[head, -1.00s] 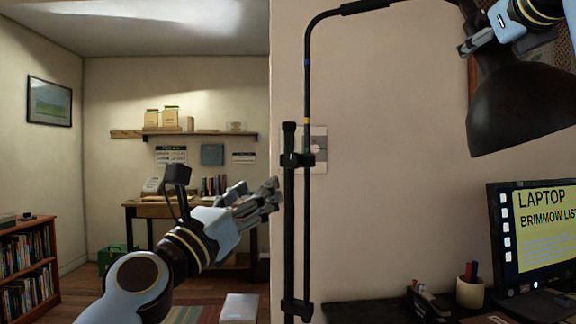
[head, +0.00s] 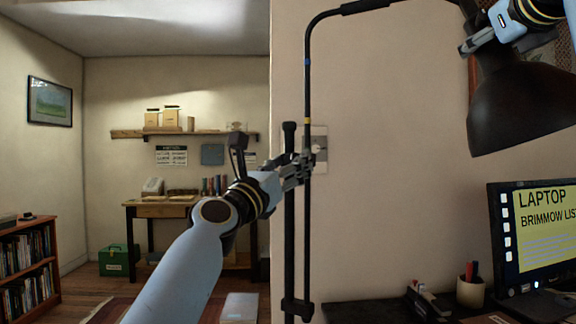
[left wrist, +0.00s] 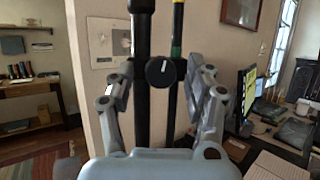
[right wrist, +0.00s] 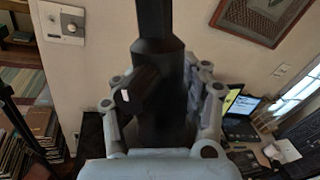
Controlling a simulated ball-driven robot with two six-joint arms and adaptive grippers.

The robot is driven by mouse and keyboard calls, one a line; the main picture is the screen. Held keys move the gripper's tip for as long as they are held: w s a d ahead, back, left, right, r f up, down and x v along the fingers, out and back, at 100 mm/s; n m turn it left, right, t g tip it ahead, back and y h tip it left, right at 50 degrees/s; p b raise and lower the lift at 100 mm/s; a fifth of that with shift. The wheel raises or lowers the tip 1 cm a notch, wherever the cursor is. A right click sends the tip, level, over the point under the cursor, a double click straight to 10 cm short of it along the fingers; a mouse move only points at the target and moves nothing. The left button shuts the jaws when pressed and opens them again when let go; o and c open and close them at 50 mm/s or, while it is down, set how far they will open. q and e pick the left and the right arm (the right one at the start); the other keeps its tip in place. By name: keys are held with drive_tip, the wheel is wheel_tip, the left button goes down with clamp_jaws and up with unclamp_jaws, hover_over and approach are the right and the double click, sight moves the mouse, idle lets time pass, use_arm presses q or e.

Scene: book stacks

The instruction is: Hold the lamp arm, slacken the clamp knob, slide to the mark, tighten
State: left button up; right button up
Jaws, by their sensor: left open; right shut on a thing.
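The black lamp arm (head: 307,90) is a thin rod beside a thicker upright post (head: 289,235). It bends over at the top towards the black lamp shade (head: 525,108). A blue band (head: 306,61) and a yellow band (head: 307,121) mark the rod. The round black clamp knob (left wrist: 160,72) has a white line, tilted slightly off upright. My left gripper (head: 303,166) is at the clamp, its fingers open on either side of the knob, apart from it. My right gripper (head: 477,41) is shut on the dark lamp stem (right wrist: 157,60) above the shade.
A lower bracket (head: 297,307) joins post and rod. A desk with a laptop (head: 538,235) and a pen cup (head: 470,288) stands at the right. A wall plate (head: 320,150) is behind the clamp. The back room has a shelf (head: 195,135) and bookcase (head: 25,265).

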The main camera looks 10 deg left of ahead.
use_arm(q)
clamp_jaws()
